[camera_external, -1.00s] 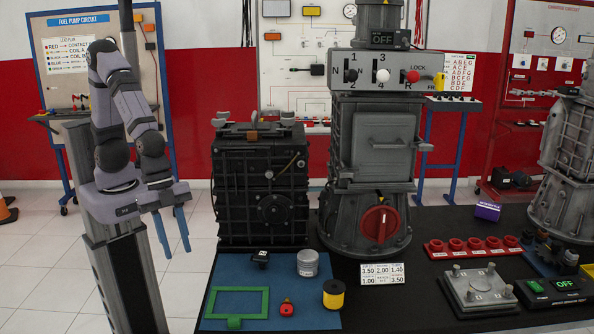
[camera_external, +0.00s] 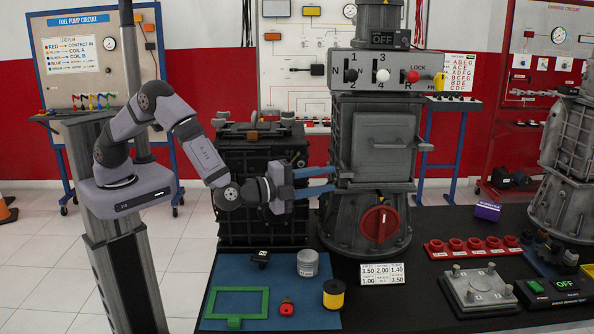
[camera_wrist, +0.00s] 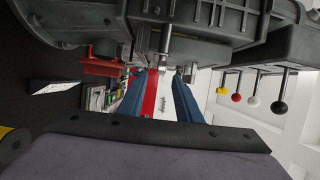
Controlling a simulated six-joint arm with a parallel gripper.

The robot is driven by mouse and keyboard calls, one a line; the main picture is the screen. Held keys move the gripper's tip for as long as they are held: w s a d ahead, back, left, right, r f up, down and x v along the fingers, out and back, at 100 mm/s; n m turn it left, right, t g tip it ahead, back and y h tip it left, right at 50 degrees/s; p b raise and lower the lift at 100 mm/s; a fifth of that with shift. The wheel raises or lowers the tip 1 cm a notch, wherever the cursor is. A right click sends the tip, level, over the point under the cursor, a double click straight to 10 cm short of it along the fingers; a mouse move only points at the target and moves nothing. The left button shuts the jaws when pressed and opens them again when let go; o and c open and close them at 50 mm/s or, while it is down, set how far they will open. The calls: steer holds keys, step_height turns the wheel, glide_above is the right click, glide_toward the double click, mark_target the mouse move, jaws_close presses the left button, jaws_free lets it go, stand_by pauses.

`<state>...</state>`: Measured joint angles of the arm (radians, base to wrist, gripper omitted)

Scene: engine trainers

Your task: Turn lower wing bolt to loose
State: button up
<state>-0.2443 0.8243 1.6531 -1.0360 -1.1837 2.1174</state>
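My gripper (camera_external: 333,179) is open, with its two blue fingers one above the other, at the left side of the grey central trainer (camera_external: 372,220). In the wrist view the open fingers (camera_wrist: 160,80) point away, with a gap between them. A silver bolt (camera_wrist: 165,48), apparently the lower wing bolt, shows near the gap; contact cannot be told. A second silver bolt (camera_wrist: 188,72) shows near the right finger. In the external view a small fitting (camera_external: 344,172), likely the lower wing bolt, sits just beyond the fingertips; its turn angle is too small to tell.
The red rotary knob (camera_external: 380,224) is low on the trainer, and the shift knobs (camera_external: 382,76) are above. A black gearbox (camera_external: 262,225) stands behind my wrist. A blue mat (camera_external: 217,275) in front holds small parts, including a green frame (camera_external: 238,322).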

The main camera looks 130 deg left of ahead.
mark_target(340, 176)
steer(key=shift+p+x, duration=1.2)
steer(key=shift+x, duration=2.5)
steer(key=shift+s+a, duration=0.1)
steer(key=shift+s, duration=0.1)
jaws_close()
